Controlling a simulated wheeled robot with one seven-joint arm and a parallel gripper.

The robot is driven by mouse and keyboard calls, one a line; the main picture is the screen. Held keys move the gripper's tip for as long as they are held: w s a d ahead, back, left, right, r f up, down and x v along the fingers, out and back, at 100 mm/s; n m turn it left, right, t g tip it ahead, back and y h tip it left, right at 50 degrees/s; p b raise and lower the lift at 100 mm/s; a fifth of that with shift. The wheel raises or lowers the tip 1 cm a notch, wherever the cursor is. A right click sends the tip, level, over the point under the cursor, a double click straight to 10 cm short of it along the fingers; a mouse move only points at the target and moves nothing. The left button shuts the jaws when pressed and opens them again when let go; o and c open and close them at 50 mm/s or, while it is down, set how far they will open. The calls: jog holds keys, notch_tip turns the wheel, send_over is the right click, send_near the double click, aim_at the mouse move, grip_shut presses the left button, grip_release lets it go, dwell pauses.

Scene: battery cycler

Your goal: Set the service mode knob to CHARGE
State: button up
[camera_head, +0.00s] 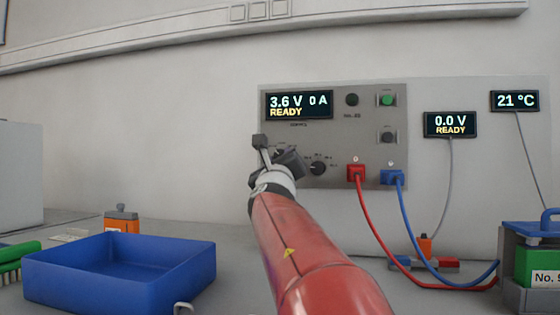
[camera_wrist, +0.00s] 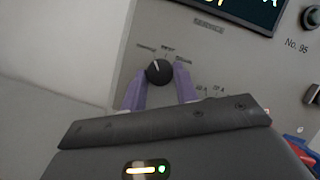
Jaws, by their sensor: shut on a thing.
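The service mode knob (camera_wrist: 158,72) is a round black dial on the grey cycler panel (camera_wrist: 225,65), with a white pointer line. In the wrist view the line points up and slightly left, toward the middle of three small labels, which are too blurred to read surely. The purple fingers of my gripper (camera_wrist: 160,82) are shut on the knob from both sides. In the head view my gripper (camera_head: 284,160) is at the lower left of the panel (camera_head: 370,165) and mostly hides this knob.
A second knob (camera_head: 318,168) is close to the right of my gripper. Red (camera_head: 356,172) and blue (camera_head: 392,177) plugs with cables are further right. The display (camera_head: 299,106) above reads 3.6 V, 0 A, READY. A blue tray (camera_head: 120,285) stands at lower left.

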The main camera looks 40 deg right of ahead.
jog(key=o, duration=1)
jog(key=shift+c, duration=0.2)
jog(key=b+v, duration=0.1)
jog(key=v, duration=0.7)
